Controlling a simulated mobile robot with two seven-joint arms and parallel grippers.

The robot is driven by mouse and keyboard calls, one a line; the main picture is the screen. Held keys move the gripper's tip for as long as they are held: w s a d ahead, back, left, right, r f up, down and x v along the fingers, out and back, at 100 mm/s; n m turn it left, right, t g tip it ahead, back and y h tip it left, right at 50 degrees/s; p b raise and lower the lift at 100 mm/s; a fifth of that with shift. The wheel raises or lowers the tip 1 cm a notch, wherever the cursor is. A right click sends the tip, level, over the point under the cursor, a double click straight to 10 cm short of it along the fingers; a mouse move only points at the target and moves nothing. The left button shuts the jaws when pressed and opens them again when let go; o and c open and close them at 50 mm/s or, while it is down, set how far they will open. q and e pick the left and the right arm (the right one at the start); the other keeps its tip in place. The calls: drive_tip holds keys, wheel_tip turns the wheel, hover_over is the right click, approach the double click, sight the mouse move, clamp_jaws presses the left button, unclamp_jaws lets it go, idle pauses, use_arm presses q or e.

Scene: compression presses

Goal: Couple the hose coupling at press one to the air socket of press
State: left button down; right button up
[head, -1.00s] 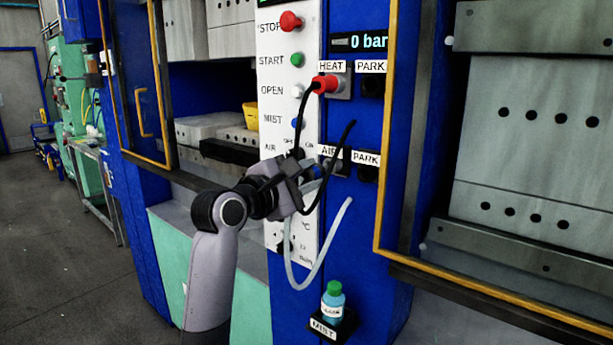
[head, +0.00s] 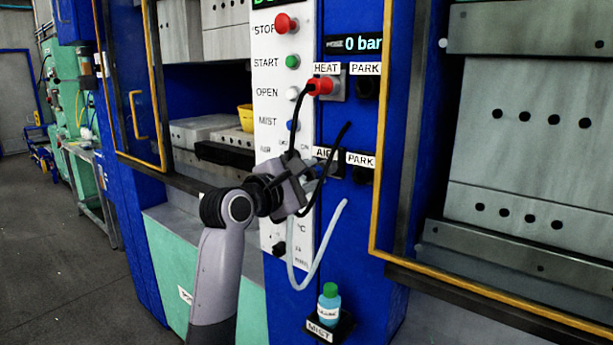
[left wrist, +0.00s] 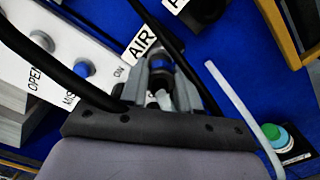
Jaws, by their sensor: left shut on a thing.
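My left gripper (head: 306,188) is at the panel of press one, just below and left of the AIR label (head: 326,153). In the left wrist view my left gripper (left wrist: 160,85) is shut on the hose coupling (left wrist: 160,66), whose blue ring shows between the fingers. The pale hose (head: 319,262) hangs from it in a loop. The air socket (head: 335,169) is partly hidden behind the gripper and a black cable. I cannot tell whether the coupling touches the socket. The display (head: 356,43) reads 0 bar. My right gripper is not in view.
A red plug (head: 321,86) sits in the HEAT socket, and its black cable (head: 298,120) hangs by my gripper. The lower PARK socket (head: 361,175) is just right of the air socket. A bottle (head: 329,302) stands below in the MIST holder. A yellow-edged frame (head: 380,160) is to the right.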

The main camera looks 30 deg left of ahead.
use_arm(q)
drive_tip(key=shift+w+r, duration=0.1)
drive_tip(key=shift+w, duration=0.5)
drive_tip(key=c, duration=0.7)
unclamp_jaws()
drive_tip(key=shift+w+d, duration=0.1)
drive_tip(key=shift+c, duration=0.2)
drive_tip(key=shift+s+a+b, duration=0.15)
drive_tip(key=shift+s+b, duration=0.15)
drive_tip(key=shift+s, duration=1.55)
drive_tip(key=shift+s+a+b, duration=0.15)
drive_tip(key=shift+s+b, duration=0.15)
drive_tip(key=shift+s, duration=1.5)
